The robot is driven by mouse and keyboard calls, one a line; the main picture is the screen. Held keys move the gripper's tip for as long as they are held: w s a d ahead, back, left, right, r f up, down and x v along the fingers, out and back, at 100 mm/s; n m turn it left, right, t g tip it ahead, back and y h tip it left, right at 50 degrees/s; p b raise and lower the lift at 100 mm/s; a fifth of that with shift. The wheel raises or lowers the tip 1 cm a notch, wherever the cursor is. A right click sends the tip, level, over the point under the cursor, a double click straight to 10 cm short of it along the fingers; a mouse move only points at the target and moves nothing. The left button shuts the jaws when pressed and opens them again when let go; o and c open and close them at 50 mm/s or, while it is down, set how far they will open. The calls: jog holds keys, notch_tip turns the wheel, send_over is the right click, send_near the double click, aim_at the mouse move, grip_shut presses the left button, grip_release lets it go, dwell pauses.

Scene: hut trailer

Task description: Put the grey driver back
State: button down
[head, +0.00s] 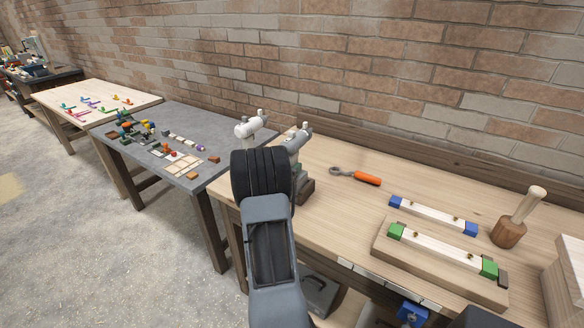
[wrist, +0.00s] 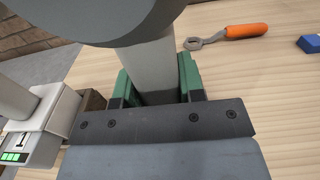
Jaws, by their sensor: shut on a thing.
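The grey driver (head: 299,138) stands at the left end of the wooden bench, partly hidden by my arm. In the wrist view its round grey body (wrist: 105,15) is at the top and its lighter handle (wrist: 150,65) runs down between the green fingers. My gripper (wrist: 157,82) is shut on that handle. The driver's lower end is hidden behind my gripper, so I cannot tell whether it touches anything below. A dark brown block (head: 307,188) sits beside it on the bench.
A white driver (head: 250,125) stands just left; its base (wrist: 35,140) shows a "1" and green bars. The brick wall is behind.

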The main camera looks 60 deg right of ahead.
jog(key=c, duration=0.7)
grip_release()
jog(key=shift+r+p, duration=0.2)
jog(key=shift+p, duration=0.15)
jog(key=s+a+m+t+y+b, duration=0.1)
jog(key=a+m+y, duration=0.5)
jog(key=a, duration=1)
jog(key=s+a+m+t+y+b, duration=0.1)
jog(key=a+m+y, duration=0.5)
jog(key=a, duration=1.1)
jog(key=s+a+r+m+t+y+b, duration=0.1)
jog(key=s+a+m+y, duration=0.2)
jog(key=a, duration=1.4)
jog(key=shift+s+r+m+t+y, duration=0.1)
jog(key=shift+s+m+t+y, duration=0.1)
jog(key=shift+m+y, duration=0.55)
jog(key=shift+s+m+t+y, duration=0.15)
jog(key=shift+m+t+y, duration=0.05)
jog(key=shift+m+y, duration=0.55)
